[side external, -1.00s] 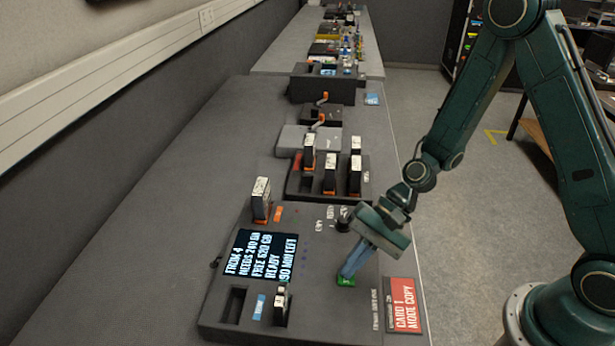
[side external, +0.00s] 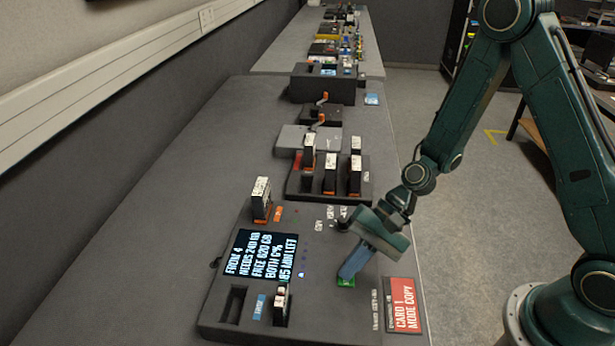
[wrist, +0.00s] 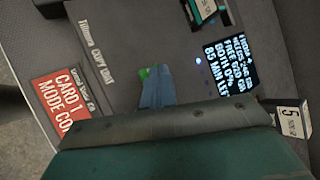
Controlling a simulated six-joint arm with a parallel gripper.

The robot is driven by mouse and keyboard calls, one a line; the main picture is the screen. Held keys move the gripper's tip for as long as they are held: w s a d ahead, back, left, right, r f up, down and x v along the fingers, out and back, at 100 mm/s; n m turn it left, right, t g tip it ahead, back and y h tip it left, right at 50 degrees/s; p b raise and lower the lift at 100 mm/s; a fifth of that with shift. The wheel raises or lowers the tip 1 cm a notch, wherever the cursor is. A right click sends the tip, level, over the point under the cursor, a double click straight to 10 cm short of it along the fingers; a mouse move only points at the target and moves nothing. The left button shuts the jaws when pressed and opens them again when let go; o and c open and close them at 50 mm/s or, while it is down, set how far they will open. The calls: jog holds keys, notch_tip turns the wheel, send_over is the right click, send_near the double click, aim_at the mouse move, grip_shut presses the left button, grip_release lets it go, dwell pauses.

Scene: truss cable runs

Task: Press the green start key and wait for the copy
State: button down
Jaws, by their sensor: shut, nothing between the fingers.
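The green start key (side external: 346,281) is on the right part of the dark copy unit (side external: 222,318), partly hidden by my fingertips. It also shows in the wrist view (wrist: 144,73). My gripper (side external: 348,270) is shut and empty, its tips at the key; I cannot tell whether they touch it. The screen (side external: 262,254) is lit and reads FROM 4, NEEDS 240 GB, FREE 620 GB, a BOTH line with a percentage, and about 85 MIN LEFT. A small blue light (side external: 302,274) glows beside the screen.
A red card (side external: 403,305) reads CARD 1 MODE COPY. One card stands upright at the unit's back left (side external: 261,199), another at its front (side external: 281,304), next to an empty slot (side external: 234,305). A rack (side external: 330,190) with several cards is behind.

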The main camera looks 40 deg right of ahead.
aim_at(355, 276)
jog(key=shift+r, duration=0.95)
jog(key=shift+r, duration=2.5)
jog(key=s+d+r+n+t+h, duration=0.5)
jog(key=s+d+r+n+h, duration=0.4)
jog(key=s+d+r, duration=0.5)
notch_tip(355, 276, up, 4)
jog(key=shift+d+f+n, duration=0.1)
jog(key=shift+d+n, duration=0.2)
jog(key=shift+d, duration=0.6)
